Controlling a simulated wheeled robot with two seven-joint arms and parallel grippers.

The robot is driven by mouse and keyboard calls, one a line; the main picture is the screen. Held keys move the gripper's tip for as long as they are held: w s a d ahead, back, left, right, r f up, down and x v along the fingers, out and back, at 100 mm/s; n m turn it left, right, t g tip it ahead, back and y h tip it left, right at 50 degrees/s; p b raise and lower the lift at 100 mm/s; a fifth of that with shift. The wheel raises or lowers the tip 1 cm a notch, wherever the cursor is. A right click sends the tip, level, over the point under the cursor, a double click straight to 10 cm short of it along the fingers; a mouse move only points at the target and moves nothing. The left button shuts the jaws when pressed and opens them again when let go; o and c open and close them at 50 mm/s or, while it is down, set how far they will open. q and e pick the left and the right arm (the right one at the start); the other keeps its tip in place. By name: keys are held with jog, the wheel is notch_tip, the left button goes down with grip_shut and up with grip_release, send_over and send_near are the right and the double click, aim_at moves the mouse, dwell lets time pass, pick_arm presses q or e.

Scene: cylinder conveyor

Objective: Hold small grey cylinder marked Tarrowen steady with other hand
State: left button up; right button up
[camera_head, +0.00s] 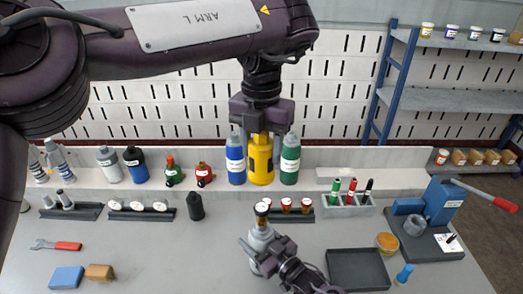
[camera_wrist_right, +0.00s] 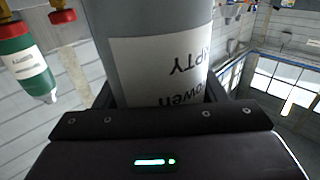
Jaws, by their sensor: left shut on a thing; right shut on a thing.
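The small grey cylinder (camera_head: 261,238) stands upright near the front middle of the bench, with a dark and amber top. My right gripper (camera_head: 268,255) is shut around its body from the front right. In the right wrist view the grey cylinder (camera_wrist_right: 150,22) fills the space between the fingers. Its white label appears upside down, reading "PTY" and "owen"; the rest is hidden. My left gripper (camera_head: 261,128) is higher and farther back, shut on a yellow container (camera_head: 261,165) between a blue bottle (camera_head: 236,163) and a green bottle (camera_head: 290,163).
Behind the cylinder is a dark rack with red-topped gauges (camera_head: 304,206). A dark tray (camera_head: 357,270) lies to the right, and an orange-topped tub (camera_head: 387,242) beyond it. A blue press (camera_head: 440,205) stands far right.

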jog(key=o, duration=1.2)
jog(key=shift+c, duration=0.2)
jog(key=v, duration=1.2)
pick_arm(q)
jog(key=shift+r+p, duration=0.3)
jog(key=shift+p, duration=0.1)
notch_tip(320, 180, up, 4)
jog(key=p, duration=0.6)
jog(key=shift+r, duration=0.25)
pick_arm(e)
notch_tip(320, 180, up, 7)
pick_arm(q)
jog(key=shift+f, duration=0.1)
pick_arm(e)
jog(key=shift+w, duration=0.1)
